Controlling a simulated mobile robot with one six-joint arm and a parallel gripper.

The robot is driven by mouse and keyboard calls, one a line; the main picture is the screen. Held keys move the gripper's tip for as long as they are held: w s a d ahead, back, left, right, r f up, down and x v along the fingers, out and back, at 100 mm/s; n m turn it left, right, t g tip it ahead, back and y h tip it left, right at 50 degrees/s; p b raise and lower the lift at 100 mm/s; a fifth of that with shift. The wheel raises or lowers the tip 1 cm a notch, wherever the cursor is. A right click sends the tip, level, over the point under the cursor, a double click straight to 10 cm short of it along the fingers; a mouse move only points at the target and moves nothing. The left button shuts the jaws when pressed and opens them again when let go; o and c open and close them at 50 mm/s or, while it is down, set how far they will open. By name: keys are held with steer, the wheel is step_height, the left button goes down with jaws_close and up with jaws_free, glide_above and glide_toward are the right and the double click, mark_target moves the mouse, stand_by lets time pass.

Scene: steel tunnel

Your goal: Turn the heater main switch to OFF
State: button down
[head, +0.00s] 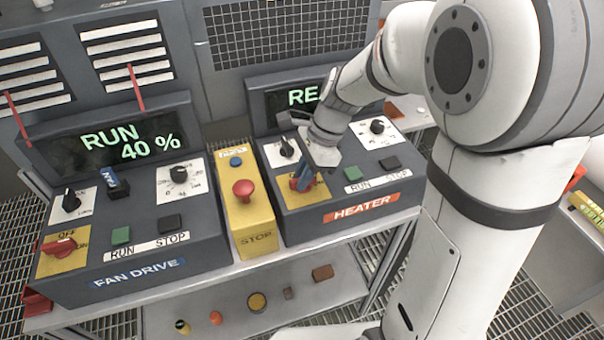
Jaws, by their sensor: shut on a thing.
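The heater panel (345,207) is a dark sloped console with an orange HEATER label. Its main switch (296,186) is a red handle on a yellow plate at the panel's lower left. My gripper (305,178) reaches down from the upper right and is shut on this switch. My gripper hides most of the handle and the plate's lettering, so I cannot tell which position it points to. The heater display (300,97) shows "RE" in green; the rest is hidden behind my arm.
A yellow box with a red STOP button (243,188) stands just left of the heater panel. Further left is the fan drive panel (150,262), with its own red switch (58,245) and a display reading RUN 40 %. Small items lie on the shelf (335,296) below.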

steer(key=shift+d, duration=0.15)
steer(key=shift+d+n+g, duration=0.1)
steer(key=shift+n+g, duration=0.2)
steer(key=shift+n, duration=0.4)
steer(key=n+g+h, duration=0.1)
steer(key=n, duration=0.2)
steer(key=n+g+h+p, duration=0.1)
steer(key=n, duration=0.3)
steer(key=shift+w, duration=0.15)
steer(key=n, duration=0.2)
steer(key=n+h, duration=0.1)
steer(key=n, duration=0.1)
steer(key=shift+n+g+h+p, duration=0.3)
steer(key=shift+p, duration=0.05)
steer(key=n, duration=0.1)
steer(key=n+h, duration=0.1)
steer(key=n, duration=0.2)
steer(key=shift+a+n+h, duration=0.25)
steer(key=shift+n+h, duration=0.15)
steer(key=shift+w+r, duration=0.1)
steer(key=c, duration=1.4)
jaws_free()
steer(key=shift+c, duration=0.2)
